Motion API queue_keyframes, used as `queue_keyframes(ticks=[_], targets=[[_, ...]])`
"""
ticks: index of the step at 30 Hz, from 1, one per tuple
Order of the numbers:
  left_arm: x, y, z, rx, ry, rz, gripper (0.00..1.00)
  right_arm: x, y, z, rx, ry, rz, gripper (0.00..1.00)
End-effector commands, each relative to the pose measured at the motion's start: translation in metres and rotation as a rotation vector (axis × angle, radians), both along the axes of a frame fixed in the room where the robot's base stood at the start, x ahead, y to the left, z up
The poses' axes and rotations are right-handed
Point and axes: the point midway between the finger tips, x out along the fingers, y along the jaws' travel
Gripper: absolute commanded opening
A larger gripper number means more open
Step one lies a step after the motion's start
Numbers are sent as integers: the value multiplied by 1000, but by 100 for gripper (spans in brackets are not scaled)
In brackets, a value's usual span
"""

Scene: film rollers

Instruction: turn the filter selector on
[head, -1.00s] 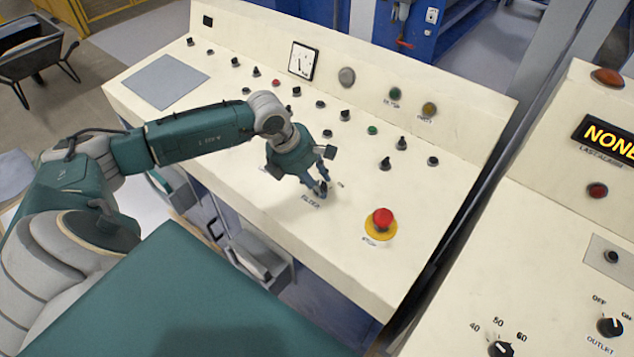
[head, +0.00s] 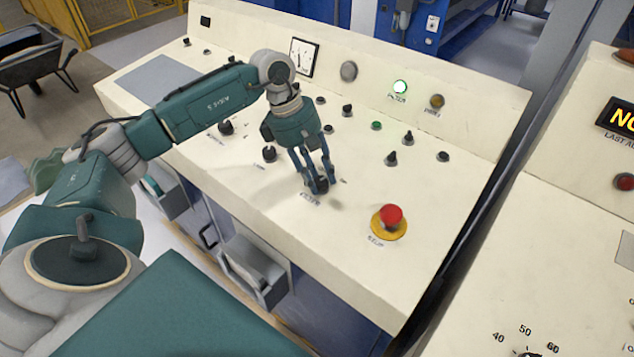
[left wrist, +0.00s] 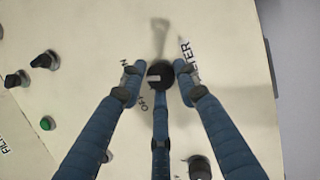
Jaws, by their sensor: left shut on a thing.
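The filter selector (head: 319,185) is a small black knob on the sloping cream console, with a FILTER label beside it. My left gripper (head: 317,178) comes down on it from above and is shut on it. In the left wrist view the black knob (left wrist: 160,74) sits between the blue fingers of my left gripper (left wrist: 157,78), and a third finger reaches it from below. The knob's pale mark points left, between the ON and OFF labels. My right gripper is out of view.
A red stop button (head: 390,217) on a yellow base stands to the right of the selector. Several black knobs (head: 392,158) lie behind it. An unlit amber lamp (head: 437,101) is beside the green one. A second console (head: 560,240) stands at the right.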

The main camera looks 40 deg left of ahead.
Motion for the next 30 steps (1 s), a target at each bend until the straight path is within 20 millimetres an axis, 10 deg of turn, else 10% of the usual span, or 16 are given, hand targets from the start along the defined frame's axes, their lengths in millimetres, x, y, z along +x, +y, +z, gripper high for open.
queue_keyframes(ticks=[29,30], targets=[[0,-6,1,11,-2,-234,5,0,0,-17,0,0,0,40],[0,-6,1,10,-1,-233,37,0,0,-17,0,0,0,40]])
